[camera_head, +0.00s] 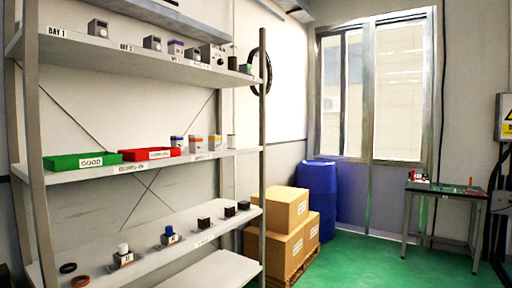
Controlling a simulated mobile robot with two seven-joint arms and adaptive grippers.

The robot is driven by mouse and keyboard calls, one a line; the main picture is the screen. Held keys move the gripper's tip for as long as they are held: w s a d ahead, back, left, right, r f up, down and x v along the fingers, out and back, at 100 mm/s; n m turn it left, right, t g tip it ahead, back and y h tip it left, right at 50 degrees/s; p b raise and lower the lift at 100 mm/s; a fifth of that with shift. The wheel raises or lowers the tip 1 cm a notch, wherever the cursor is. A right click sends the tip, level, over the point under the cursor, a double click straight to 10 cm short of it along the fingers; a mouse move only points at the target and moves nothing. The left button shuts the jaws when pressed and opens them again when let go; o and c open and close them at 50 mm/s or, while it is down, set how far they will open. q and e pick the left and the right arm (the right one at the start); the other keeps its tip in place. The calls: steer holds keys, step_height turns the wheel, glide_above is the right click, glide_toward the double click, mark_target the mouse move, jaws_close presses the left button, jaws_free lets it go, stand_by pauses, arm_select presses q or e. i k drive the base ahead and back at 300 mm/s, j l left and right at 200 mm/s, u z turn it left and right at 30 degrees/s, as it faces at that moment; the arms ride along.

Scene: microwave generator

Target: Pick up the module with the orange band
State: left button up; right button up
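On the middle shelf, a small box-shaped module (195,143) shows a faint orange tint. A similar pale module (214,143) stands to its right, and a darker-banded module (176,142) to its left. Neither of my grippers is in view.
The shelf rack (38,150) fills the left. A green tray (82,161) marked GOOD and a red tray (150,154) sit on its middle shelf. Cardboard boxes (283,209), a blue barrel (318,190) and a small table (446,188) stand right. Green floor (370,268) is clear.

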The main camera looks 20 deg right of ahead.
mark_target(196, 143)
steer(key=z, duration=0.35)
steer(key=i+l+u, duration=0.15)
steer(key=u, duration=0.3)
steer(key=i+l+u, duration=0.2)
steer(key=u, duration=0.3)
steer(key=i+l+u, duration=0.2)
steer(key=i+l, duration=0.2)
steer(key=l, duration=0.25)
steer(key=i+l+u, duration=0.1)
steer(key=i+l, duration=0.1)
steer(key=l, duration=0.1)
